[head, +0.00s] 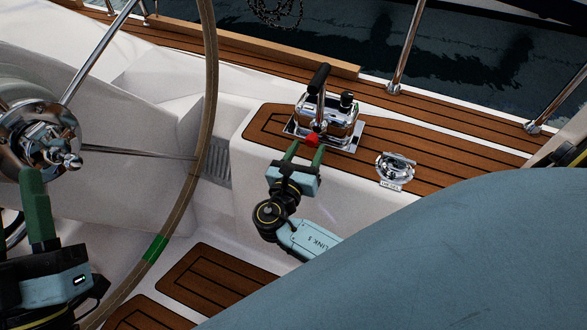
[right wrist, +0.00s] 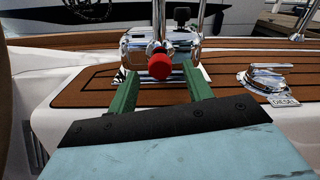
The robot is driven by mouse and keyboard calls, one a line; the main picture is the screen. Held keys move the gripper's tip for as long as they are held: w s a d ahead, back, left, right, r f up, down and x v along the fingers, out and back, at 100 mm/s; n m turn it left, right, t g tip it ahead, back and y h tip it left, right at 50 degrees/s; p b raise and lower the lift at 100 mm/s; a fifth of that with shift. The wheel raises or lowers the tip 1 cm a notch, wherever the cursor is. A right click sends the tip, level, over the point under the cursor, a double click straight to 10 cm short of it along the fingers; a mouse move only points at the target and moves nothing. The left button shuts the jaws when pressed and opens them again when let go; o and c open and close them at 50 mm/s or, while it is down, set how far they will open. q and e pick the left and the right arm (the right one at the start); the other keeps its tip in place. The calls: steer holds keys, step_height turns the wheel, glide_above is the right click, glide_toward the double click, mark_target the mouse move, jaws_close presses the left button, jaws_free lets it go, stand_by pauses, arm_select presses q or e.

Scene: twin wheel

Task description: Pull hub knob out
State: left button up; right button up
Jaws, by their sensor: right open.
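The red hub knob (head: 312,140) sits on the near side of the chrome lever control (head: 328,122). In the right wrist view the round red knob (right wrist: 159,67) faces me at the hub of the control (right wrist: 180,45). My right gripper (head: 306,147) is open, its green fingers pointing at the knob. In the right wrist view the knob appears between the two fingertips, with a gap on each side. My left gripper (head: 33,178) is at the left near the steering wheel's chrome hub; its fingers overlap, so its opening is unclear.
The large steering wheel rim (head: 211,90) crosses left of the control. A chrome diesel filler cap (head: 395,167) sits to its right on the teak side deck (head: 440,140). Metal rail posts (head: 402,60) stand behind. The control's black lever (head: 319,78) rises above the knob.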

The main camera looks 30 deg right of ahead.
arm_select(q)
step_height(320, 180, down, 10)
steer(key=w+a+g+y+p, duration=0.1)
steer(key=w+g+y+p, duration=0.1)
steer(key=g, duration=0.5)
steer(key=shift+f+g+y+p, duration=0.15)
steer(key=shift+g+y+p, duration=0.15)
steer(key=shift+y+p, duration=0.15)
arm_select(e)
steer(key=v, duration=1.1)
arm_select(q)
steer(key=shift+a, duration=0.1)
